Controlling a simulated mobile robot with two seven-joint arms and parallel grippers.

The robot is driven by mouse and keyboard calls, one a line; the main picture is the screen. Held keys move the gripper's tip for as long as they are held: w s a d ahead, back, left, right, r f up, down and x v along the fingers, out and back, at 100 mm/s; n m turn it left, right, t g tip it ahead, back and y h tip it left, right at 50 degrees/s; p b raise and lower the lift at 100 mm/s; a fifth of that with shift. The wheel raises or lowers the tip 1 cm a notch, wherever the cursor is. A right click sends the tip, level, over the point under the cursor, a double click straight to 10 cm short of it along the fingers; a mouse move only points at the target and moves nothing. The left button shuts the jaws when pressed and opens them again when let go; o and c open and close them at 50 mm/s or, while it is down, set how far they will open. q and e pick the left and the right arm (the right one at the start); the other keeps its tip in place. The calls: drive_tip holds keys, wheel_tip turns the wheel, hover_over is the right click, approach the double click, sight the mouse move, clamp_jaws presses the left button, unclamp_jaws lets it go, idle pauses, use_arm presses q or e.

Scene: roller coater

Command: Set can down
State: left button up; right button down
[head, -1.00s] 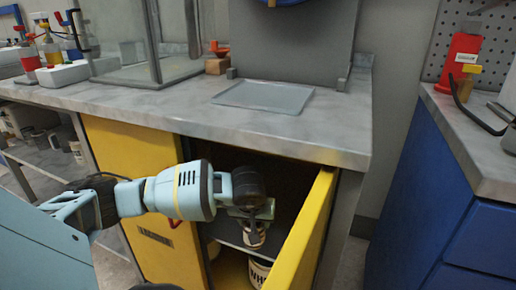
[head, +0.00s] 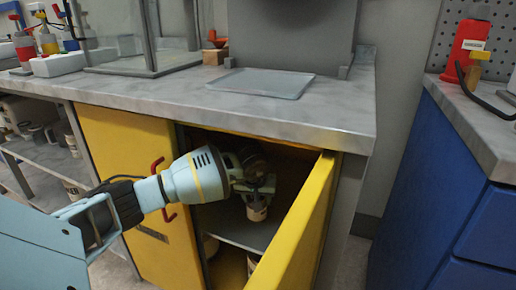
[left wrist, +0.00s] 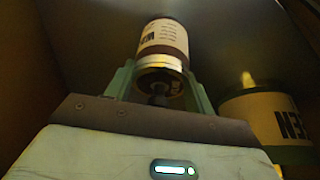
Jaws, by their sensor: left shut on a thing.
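My left gripper (head: 256,188) reaches into the open yellow cabinet and is shut on a small can (head: 257,212) with a pale label and dark bands. The can hangs upright from the fingers over the grey middle shelf (head: 245,233). I cannot tell whether its base touches the shelf. In the left wrist view the can (left wrist: 163,42) is between the green fingers of my left gripper (left wrist: 160,88). My right gripper is not in view.
The open yellow door (head: 300,225) stands close to the right of the arm. A larger labelled can (left wrist: 270,120) shows at right in the left wrist view. The grey counter (head: 180,97) overhangs the opening. A blue cabinet (head: 430,190) stands to the right.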

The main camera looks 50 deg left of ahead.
use_arm(q)
drive_tip(key=shift+f, duration=0.7)
drive_tip(key=shift+r, duration=0.1)
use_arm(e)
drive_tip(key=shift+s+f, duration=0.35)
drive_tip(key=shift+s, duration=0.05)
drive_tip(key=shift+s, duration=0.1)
use_arm(q)
drive_tip(key=o, duration=1.1)
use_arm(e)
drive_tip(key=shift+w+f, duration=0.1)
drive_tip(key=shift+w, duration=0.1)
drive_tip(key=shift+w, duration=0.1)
